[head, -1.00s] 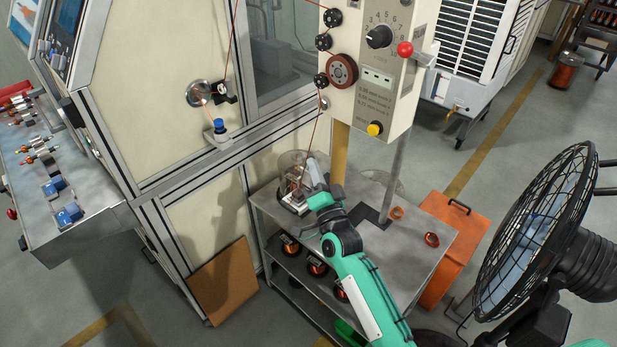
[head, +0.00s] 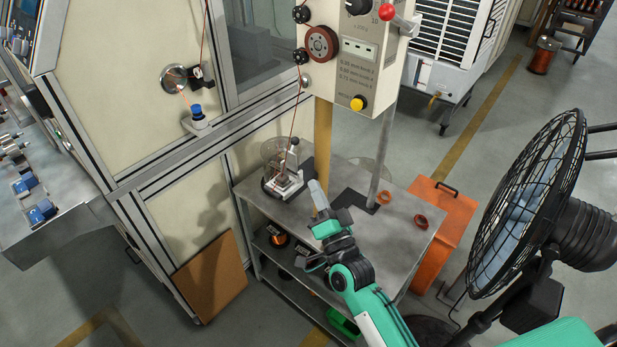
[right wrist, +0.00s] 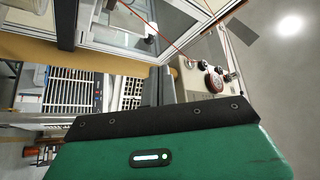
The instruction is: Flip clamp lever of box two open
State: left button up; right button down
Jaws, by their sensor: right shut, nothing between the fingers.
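The box also shows in the right wrist view (right wrist: 203,80). Blue clamp-like parts (head: 40,211) sit on the machine's ledge at far left; I cannot tell whether these belong to box two. My right gripper (head: 318,196) is shut and empty, above the metal table and below the grey-white box, apart from both. My left gripper is out of view.
The metal table (head: 330,228) holds a clear-covered fixture (head: 283,172) with a wire running up from it, and copper-coloured rings (head: 420,221). A black fan (head: 530,205) stands at right.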

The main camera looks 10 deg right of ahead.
jog(key=shift+b+v, duration=0.3)
jog(key=shift+v, duration=1.05)
